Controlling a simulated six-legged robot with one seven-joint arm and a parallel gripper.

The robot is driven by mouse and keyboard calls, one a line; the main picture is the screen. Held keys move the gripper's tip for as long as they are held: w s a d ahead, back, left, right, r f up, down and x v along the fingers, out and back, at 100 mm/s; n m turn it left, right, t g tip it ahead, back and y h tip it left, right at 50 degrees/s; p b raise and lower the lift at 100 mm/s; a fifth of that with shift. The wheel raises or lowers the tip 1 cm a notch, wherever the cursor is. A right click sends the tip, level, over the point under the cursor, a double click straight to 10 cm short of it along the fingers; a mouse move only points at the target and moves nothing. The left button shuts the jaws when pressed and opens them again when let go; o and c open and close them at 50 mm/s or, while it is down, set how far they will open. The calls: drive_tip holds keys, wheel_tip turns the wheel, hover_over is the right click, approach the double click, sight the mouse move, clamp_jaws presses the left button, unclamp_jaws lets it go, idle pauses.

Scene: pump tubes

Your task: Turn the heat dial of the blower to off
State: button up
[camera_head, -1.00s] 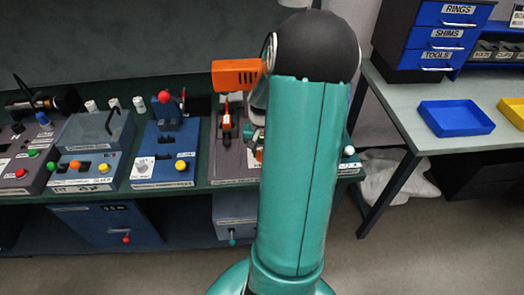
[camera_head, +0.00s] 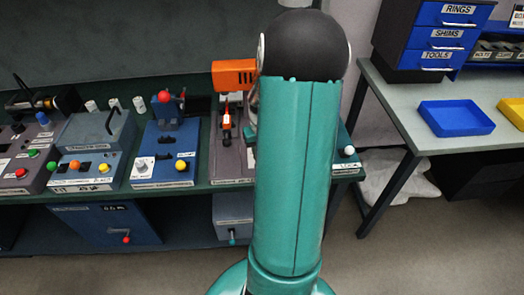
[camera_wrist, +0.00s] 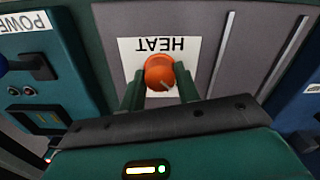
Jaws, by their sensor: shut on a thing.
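The orange heat dial (camera_wrist: 160,70) shows in the wrist view, in front of a white label reading HEAT (camera_wrist: 184,46), which appears upside down. A short pale mark shows near the dial's lower right edge. My gripper (camera_wrist: 159,84) has one green finger on each side of the dial and is shut on it. In the head view the orange blower (camera_head: 234,72) stands at the back of a grey panel. My arm hides the gripper and the dial there.
A blue panel (camera_head: 146,169) with knobs stands left of the blower's panel. A label reading POWER (camera_wrist: 25,22) is at upper left in the wrist view. A side table with a blue tray (camera_head: 455,117) and a yellow tray (camera_head: 513,111) stands at right.

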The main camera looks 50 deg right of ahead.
drive_tip(key=o, duration=1)
drive_tip(key=shift+r, duration=0.15)
wheel_tip(320, 180, up, 14)
drive_tip(key=shift+f, duration=0.2)
